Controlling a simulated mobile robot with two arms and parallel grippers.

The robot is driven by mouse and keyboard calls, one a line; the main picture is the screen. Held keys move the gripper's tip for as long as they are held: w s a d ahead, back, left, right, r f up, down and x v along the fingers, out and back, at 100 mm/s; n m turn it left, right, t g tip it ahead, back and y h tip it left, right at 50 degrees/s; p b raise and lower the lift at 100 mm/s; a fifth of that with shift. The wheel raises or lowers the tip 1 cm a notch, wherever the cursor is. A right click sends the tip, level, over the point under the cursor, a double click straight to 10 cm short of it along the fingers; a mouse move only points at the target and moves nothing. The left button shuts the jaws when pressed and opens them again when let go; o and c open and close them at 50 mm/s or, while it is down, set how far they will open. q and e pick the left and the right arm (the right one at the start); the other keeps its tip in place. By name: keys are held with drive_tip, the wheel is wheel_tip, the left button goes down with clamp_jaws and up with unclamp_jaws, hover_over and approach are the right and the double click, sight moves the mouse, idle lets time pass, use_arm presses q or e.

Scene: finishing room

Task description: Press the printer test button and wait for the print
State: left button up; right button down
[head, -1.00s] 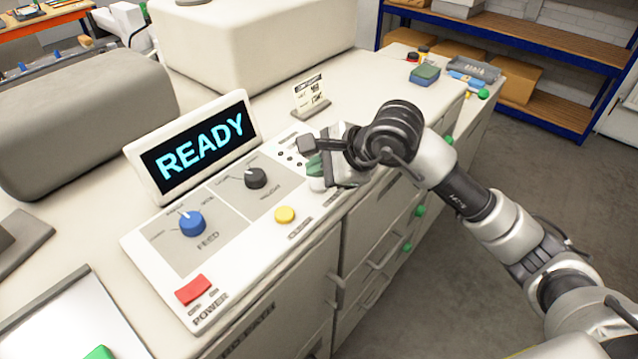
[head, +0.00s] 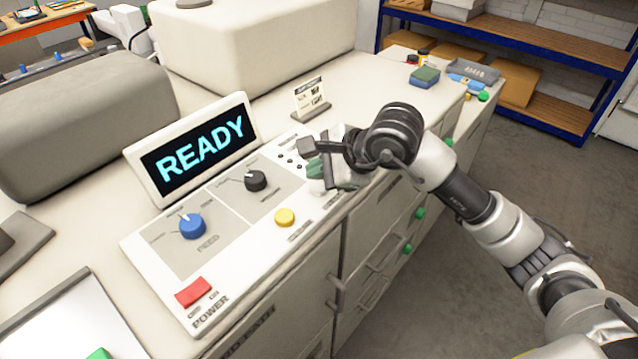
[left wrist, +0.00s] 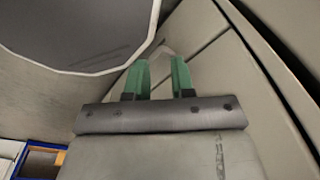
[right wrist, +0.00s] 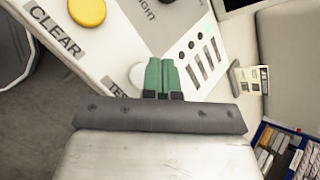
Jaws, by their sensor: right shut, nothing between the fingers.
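The printer's control panel (head: 262,262) has a tilted display (head: 200,150) that reads READY. In the right wrist view, a round white button (right wrist: 137,75) sits beside a label that begins "TES", partly hidden by my fingers. My right gripper (head: 316,168) is over the right end of the panel; in its wrist view its green fingertips (right wrist: 162,62) are together, empty and right next to the white button. I cannot tell whether they touch it. My left gripper (left wrist: 161,66) shows only in its own wrist view, with green fingers apart and nothing between them.
The panel also has a yellow button (head: 285,217) by the CLEAR label, a red POWER button (head: 192,291), a blue knob (head: 192,225) and a black knob (head: 256,180). A small printed card (head: 311,98) stands behind. Cabinet doors and drawers lie below the panel.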

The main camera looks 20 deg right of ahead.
sight(319, 188)
drive_tip(key=shift+f, duration=0.1)
idle(0.7)
drive_tip(key=shift+f+b, duration=0.3)
drive_tip(key=shift+b, duration=0.4)
drive_tip(key=shift+f+b, duration=0.4)
drive_tip(key=shift+b, duration=0.1)
idle(0.4)
drive_tip(key=shift+r, duration=0.8)
drive_tip(key=shift+r+p, duration=0.1)
drive_tip(key=shift+p, duration=0.2)
drive_tip(key=shift+r+p, duration=1.15)
drive_tip(key=shift+r, duration=1.25)
